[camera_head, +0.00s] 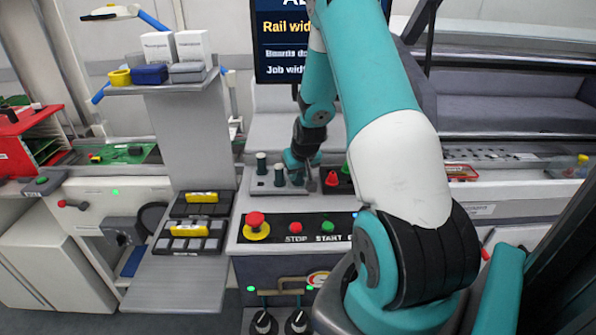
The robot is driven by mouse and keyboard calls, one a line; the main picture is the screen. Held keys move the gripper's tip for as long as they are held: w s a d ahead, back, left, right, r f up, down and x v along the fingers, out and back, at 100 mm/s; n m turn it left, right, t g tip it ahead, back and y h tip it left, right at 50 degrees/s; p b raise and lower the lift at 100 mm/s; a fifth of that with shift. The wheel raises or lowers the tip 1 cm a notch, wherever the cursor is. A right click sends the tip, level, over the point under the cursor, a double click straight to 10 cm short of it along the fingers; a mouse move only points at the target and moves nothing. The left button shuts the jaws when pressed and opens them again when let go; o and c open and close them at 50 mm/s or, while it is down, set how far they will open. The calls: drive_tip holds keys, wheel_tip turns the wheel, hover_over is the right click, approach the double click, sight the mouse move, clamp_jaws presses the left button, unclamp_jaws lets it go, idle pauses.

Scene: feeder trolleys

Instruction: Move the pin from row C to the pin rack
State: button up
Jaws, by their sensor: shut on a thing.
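My gripper (297,178) is small in the view, low over the control console, at the right side of a grey block with dark pins, which looks like the pin rack (262,189). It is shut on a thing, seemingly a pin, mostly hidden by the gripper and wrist. Two dark green pins show upright at the rack: a left pin (261,163) and a right pin (279,174), close beside my gripper. I cannot tell whether the gripper touches the right pin or the rack. No row C label is readable.
A black holder (338,188) with red and green pieces stands just right of my gripper. A red stop button (257,221) is in front. Black trays with yellow labels (202,197) lie left on a grey trolley shelf (178,283). A screen (280,45) stands behind.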

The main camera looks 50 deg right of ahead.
drive_tip(key=o, duration=1.3)
drive_tip(key=shift+c, duration=0.2)
drive_tip(key=shift+r, duration=0.15)
drive_tip(key=shift+r+p, duration=2.85)
drive_tip(key=shift+r, duration=1.05)
